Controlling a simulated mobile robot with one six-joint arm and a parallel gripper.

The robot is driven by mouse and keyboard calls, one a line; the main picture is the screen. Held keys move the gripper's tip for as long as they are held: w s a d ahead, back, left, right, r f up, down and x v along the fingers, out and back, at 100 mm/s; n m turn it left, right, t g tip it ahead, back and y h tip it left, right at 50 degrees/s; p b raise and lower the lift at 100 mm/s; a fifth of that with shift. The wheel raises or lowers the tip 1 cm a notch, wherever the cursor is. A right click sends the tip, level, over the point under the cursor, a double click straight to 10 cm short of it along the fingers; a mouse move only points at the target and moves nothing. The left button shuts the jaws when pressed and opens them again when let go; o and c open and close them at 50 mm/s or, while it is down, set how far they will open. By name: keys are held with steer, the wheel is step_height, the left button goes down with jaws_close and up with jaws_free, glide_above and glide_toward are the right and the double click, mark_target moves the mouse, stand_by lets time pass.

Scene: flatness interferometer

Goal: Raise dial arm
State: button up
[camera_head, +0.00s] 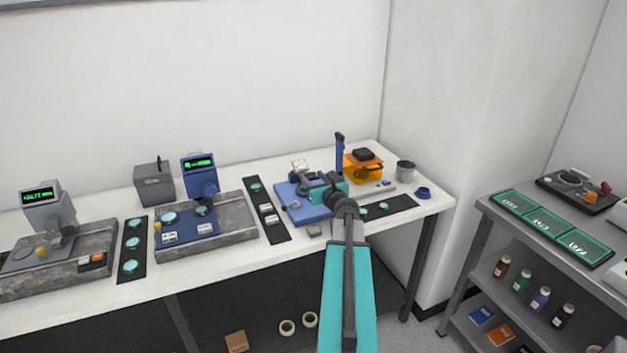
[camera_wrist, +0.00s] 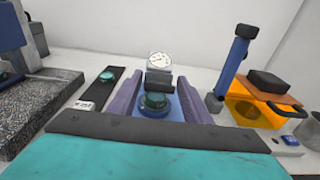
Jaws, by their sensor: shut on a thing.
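The dial gauge (camera_wrist: 160,60), with a white face, stands just beyond my fingertips in the wrist view. A dark block (camera_wrist: 160,77), seemingly part of the dial arm, lies directly below the dial. My gripper (camera_wrist: 161,84) has its purple fingers on both sides of this block and is shut on it. A green round disc (camera_wrist: 154,100) sits below the block, between the fingers. A blue post (camera_wrist: 232,65) stands at the right. In the head view my arm hides part of the stand.
An orange container (camera_wrist: 250,105) with a dark block on top stands right of the post. A grey cup (camera_head: 405,170) is further right. A black strip with green discs (camera_wrist: 100,85) lies left. A granite plate with a blue display unit (camera_head: 198,175) stands further left.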

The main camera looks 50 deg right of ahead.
steer(key=shift+w+d+r+p, duration=0.1)
steer(key=shift+w+r+p, duration=0.1)
steer(key=shift+r, duration=0.25)
steer(key=shift+w+r+p, duration=0.1)
steer(key=shift+r+p, duration=0.1)
steer(key=shift+r, duration=0.2)
steer(key=w+r+p, duration=0.1)
steer(key=w+d+r+p, duration=0.1)
steer(key=r, duration=0.1)
steer(key=w+r+p, duration=0.1)
steer(key=r, duration=0.1)
steer(key=shift+d+p, duration=0.3)
steer(key=shift+p, duration=0.1)
steer(key=shift+w+d+r+p, duration=0.3)
steer(key=shift+w+r+p, duration=0.1)
steer(key=shift+w+r, duration=0.3)
steer(key=shift+f, duration=0.1)
steer(key=o, duration=1.4)
steer(key=shift+w+f, duration=0.1)
steer(key=shift+w, duration=0.05)
steer(key=shift+b+v, duration=1.75)
steer(key=shift+v, duration=5.25)
